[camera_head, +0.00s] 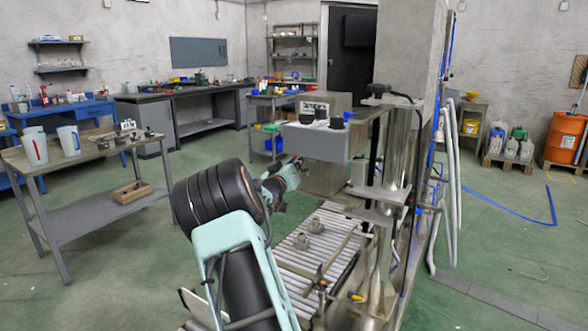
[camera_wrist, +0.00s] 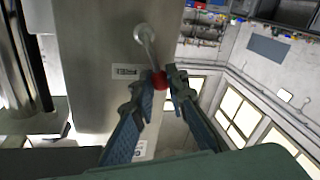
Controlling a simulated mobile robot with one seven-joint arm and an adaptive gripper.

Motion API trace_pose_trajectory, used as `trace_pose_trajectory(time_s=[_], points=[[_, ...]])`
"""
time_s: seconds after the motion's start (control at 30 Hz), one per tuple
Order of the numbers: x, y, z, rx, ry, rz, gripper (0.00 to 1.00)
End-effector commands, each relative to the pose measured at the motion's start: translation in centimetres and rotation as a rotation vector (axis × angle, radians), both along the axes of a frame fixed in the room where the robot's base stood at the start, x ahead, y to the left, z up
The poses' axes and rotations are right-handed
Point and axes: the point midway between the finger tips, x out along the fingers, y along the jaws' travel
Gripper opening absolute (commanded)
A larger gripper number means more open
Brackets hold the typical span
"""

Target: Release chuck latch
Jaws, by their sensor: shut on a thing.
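The chuck latch shows in the wrist view as a bent metal lever (camera_wrist: 150,50) with a red knob (camera_wrist: 159,81) at its end. It comes out of a grey metal housing (camera_wrist: 90,65), which has a small label plate beside the lever. My gripper (camera_wrist: 161,88) is shut on the red knob, one finger on each side. In the head view my gripper (camera_head: 297,163) is at the left side of the machine's grey box. The lever and knob cannot be made out there.
The machine's grey head box (camera_head: 318,142) with dark knobs on top stands beside a metal column (camera_head: 400,150). A roller conveyor (camera_head: 295,265) with small metal fittings (camera_head: 316,226) runs below. A metal table (camera_head: 75,150) with two pitchers stands left. Green floor is open between.

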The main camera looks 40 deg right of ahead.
Motion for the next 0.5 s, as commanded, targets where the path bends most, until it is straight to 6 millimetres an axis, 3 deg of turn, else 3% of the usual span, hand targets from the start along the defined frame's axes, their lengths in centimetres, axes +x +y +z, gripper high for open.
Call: trace_pose_trajectory(time_s=[0.5], points=[[-2.2, -0.9, -0.4, 0.186, -0.449, -0.001, 0.0]])
